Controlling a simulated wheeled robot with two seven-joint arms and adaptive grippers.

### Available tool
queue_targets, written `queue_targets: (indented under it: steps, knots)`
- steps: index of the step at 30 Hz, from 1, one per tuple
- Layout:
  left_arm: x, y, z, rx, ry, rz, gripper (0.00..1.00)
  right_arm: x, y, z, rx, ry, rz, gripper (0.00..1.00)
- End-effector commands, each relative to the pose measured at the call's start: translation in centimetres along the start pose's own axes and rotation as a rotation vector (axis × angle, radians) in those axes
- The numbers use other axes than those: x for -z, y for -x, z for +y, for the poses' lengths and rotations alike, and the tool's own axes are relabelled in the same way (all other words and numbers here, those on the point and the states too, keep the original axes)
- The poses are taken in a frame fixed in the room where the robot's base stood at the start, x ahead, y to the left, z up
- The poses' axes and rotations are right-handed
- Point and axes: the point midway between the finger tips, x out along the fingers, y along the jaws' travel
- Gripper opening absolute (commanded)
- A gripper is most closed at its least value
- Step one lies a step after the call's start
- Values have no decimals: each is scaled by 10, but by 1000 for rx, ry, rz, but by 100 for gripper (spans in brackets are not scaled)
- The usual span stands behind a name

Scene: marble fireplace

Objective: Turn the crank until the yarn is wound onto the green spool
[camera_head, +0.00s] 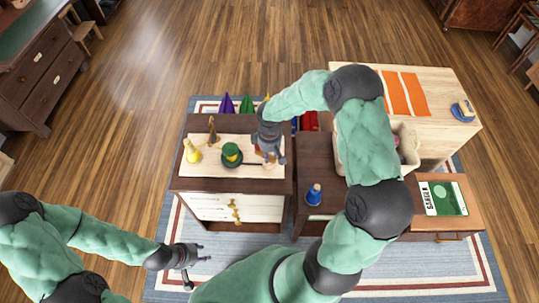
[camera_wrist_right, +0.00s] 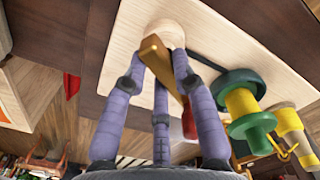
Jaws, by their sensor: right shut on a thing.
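The crank shows in the right wrist view as a gold-brown arm (camera_wrist_right: 160,65) over a pale round hub (camera_wrist_right: 163,34), with a red part (camera_wrist_right: 189,124) at its lower end. My right gripper (camera_wrist_right: 160,66) has its fingers around the crank and is shut on it; the exact contact is partly hidden. The green spool (camera_head: 232,154) stands on a pale board, and it also shows in the right wrist view (camera_wrist_right: 250,123) with yellow around its middle. A yellow spool (camera_head: 193,152) stands left of it. My left gripper (camera_head: 187,267) is open and empty, low and left of the cabinet.
The pale board (camera_head: 215,172) lies on a dark cabinet. A dark band (camera_wrist_right: 207,62) runs from the hub toward the green spool.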

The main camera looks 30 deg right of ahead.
Motion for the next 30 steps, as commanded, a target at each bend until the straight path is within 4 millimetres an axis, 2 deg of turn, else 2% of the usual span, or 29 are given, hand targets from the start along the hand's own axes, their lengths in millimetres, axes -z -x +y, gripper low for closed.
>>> queue_targets:
  steps: [7, 21, 22, 24, 30]
  knots:
    - [0, -3, -1, 0, 0, 0, 40, 0, 1, 1, -2, -67, 3, 0]
    - [0, -4, -1, 0, 0, 0, 40, 0, 1, 1, -2, -81, 3, 0]
    - [0, -4, -1, 0, 0, 0, 40, 0, 1, 1, -2, -81, 3, 30]
    - [0, -4, -1, 0, 0, 0, 40, 0, 1, 1, -2, -81, 3, 50]
    - [0, -4, -1, 0, 0, 0, 40, 0, 1, 0, -1, -80, 1, 52]
